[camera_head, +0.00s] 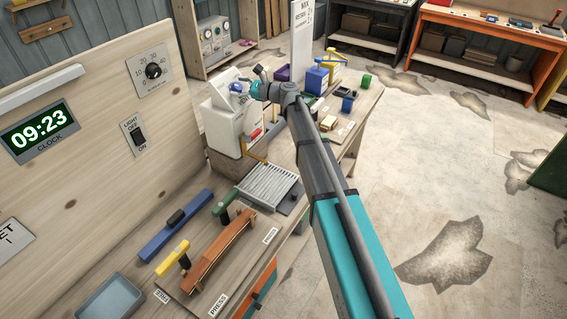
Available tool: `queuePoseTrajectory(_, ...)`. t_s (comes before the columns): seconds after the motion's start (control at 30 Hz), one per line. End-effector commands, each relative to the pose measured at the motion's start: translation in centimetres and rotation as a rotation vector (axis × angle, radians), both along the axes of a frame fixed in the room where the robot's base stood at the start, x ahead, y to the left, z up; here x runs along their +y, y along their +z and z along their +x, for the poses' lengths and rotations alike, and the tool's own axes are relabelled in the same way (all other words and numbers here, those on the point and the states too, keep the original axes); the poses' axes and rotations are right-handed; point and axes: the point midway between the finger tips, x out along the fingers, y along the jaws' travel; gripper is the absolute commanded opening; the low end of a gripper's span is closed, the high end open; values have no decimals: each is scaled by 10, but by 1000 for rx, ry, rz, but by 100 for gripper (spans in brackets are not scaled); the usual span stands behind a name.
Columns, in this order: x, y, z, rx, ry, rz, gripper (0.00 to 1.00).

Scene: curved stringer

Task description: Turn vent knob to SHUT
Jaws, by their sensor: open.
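No knob in view carries a readable VENT or SHUT label. A round black knob (153,70) with a number scale sits on a grey plate on the wooden panel at the left. A white machine (222,122) stands on the bench beyond the panel, with a small blue part (238,87) near its top. My arm reaches from the lower right up to this machine. My gripper (246,88) is small and partly hidden by my wrist, close to the blue part. It is open; I cannot tell whether it touches the part.
The panel also holds a clock (38,131) and a light switch (138,135). An orange curved piece (217,250), yellow and green clamps and a ribbed grey plate (267,185) lie on the bench. Blue blocks (315,79) stand behind my arm. The floor at right is open.

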Motion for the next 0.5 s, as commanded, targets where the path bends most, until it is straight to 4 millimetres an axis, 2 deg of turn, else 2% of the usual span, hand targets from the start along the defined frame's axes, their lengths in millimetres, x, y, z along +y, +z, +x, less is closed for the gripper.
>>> queuePoseTrajectory(0.5, 0, 0, -2, 212, -258, 145, 86)
